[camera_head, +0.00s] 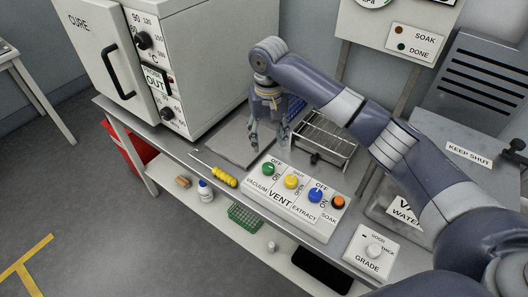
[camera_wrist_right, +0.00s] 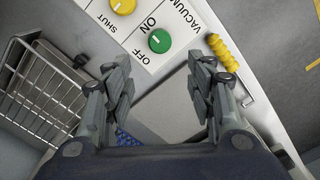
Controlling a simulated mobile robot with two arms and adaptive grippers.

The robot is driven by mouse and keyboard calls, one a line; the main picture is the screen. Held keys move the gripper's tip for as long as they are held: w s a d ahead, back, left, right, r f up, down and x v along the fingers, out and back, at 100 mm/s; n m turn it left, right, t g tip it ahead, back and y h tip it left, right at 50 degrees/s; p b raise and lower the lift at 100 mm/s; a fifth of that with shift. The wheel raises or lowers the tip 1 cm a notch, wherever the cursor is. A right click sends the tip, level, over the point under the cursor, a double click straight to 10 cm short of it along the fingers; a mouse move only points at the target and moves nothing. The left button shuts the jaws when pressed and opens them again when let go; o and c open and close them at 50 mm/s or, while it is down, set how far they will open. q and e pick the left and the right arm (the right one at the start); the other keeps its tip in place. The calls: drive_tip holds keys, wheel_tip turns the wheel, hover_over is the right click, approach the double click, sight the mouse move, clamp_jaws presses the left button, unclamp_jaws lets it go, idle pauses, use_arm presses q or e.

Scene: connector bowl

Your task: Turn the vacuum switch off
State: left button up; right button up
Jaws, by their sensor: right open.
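The vacuum switch is a round green knob (camera_head: 268,169) at the left end of the white control panel (camera_head: 318,224). It also shows in the right wrist view (camera_wrist_right: 160,41), with OFF and ON printed beside it and VACUUM nearby. I cannot tell clearly which label its mark points to. My right gripper (camera_head: 269,143) is open and empty, pointing down just behind the knob and apart from it. In the right wrist view the knob shows beyond and between the two fingertips (camera_wrist_right: 161,66). My left gripper is not in view.
A wire basket (camera_head: 325,138) stands behind. The white oven (camera_head: 185,60) stands at left.

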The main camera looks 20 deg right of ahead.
sight(268, 166)
drive_tip(key=shift+s+f+p, duration=0.3)
drive_tip(key=shift+s+f, duration=0.65)
drive_tip(key=shift+f, duration=0.05)
wheel_tip(268, 166, down, 4)
drive_tip(key=shift+r+p, duration=0.25)
drive_tip(key=shift+p, duration=0.05)
drive_tip(key=f, duration=0.2)
drive_tip(key=shift+w+f, duration=0.35)
drive_tip(key=shift+f, duration=0.05)
drive_tip(key=shift+s+f, duration=0.1)
drive_tip(key=shift+f, duration=0.55)
drive_tip(key=c, duration=0.6)
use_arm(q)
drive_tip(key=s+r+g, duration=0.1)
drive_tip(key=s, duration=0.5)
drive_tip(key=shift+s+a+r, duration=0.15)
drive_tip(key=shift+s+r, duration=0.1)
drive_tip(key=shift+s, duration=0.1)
use_arm(e)
drive_tip(key=c, duration=0.5)
